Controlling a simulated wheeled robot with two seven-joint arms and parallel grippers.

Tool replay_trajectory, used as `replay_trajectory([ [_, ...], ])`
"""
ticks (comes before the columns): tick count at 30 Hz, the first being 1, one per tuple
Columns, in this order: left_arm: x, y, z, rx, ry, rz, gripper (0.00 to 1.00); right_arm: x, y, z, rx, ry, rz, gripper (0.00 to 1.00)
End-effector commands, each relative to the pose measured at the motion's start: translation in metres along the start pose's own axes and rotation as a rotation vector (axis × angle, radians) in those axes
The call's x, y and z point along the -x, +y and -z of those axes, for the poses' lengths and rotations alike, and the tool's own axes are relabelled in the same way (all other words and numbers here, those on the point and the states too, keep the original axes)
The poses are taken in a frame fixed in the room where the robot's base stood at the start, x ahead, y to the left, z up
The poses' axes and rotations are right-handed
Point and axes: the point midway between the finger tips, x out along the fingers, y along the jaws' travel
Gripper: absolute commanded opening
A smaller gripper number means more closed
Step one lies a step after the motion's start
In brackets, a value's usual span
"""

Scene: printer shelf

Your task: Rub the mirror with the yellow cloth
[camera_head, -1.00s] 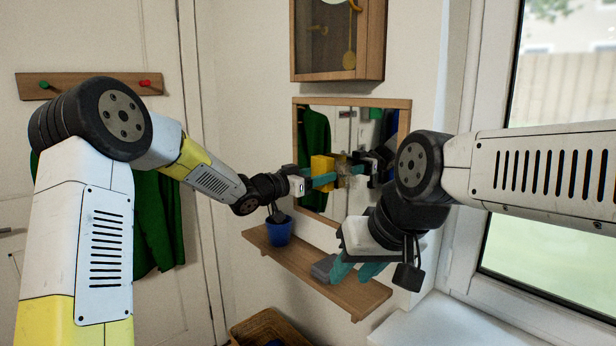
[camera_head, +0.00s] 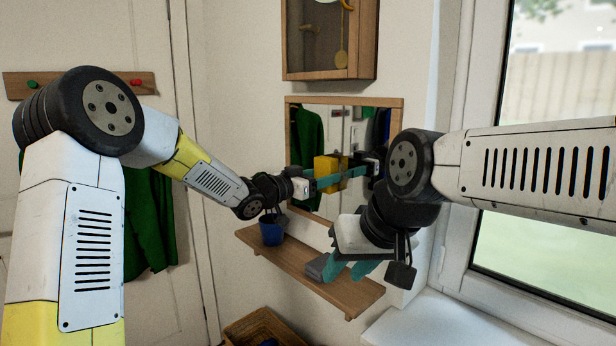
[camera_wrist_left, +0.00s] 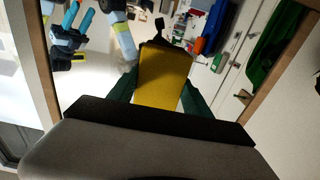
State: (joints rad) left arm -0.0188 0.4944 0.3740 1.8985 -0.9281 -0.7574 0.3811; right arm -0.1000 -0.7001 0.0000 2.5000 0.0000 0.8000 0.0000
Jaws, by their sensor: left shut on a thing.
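The yellow cloth (camera_head: 322,167) is a folded block between the teal fingers of my left gripper (camera_head: 328,180), which is shut on it. The wood-framed mirror (camera_head: 331,120) hangs on the wall right at the cloth, with the cloth's reflection beside it. Whether cloth and glass touch, I cannot tell. In the left wrist view the cloth (camera_wrist_left: 163,78) sits between the fingers (camera_wrist_left: 160,92), in front of the mirror (camera_wrist_left: 88,75). My right gripper (camera_head: 352,268) hangs empty over the shelf, teal fingers apart.
A wooden shelf (camera_head: 335,292) below the mirror bears a blue pot (camera_head: 272,232) and a grey block (camera_head: 317,266) close to my right fingers. A clock case (camera_head: 328,62) hangs above. A window (camera_head: 540,240) and sill are right; a basket (camera_head: 255,328) is below.

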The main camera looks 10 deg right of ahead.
Motion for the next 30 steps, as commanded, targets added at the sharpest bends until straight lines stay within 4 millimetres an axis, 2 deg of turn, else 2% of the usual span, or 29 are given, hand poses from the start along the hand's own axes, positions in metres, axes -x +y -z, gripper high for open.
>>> replay_trajectory([
  [9, -0.002, 0.026, 0.0, 0.001, -0.001, -0.002, 0.2, 0.0, 0.0, 0.0, 0.0, 0.0, 0.0, 0.36],
  [19, -0.003, 0.041, 0.0, 0.0, 0.001, -0.003, 0.2, 0.0, 0.0, 0.0, 0.0, 0.0, 0.0, 0.36],
  [30, -0.002, 0.071, 0.0, 0.0, 0.0, -0.005, 0.2, 0.0, 0.0, 0.0, 0.0, 0.0, 0.0, 0.36],
])
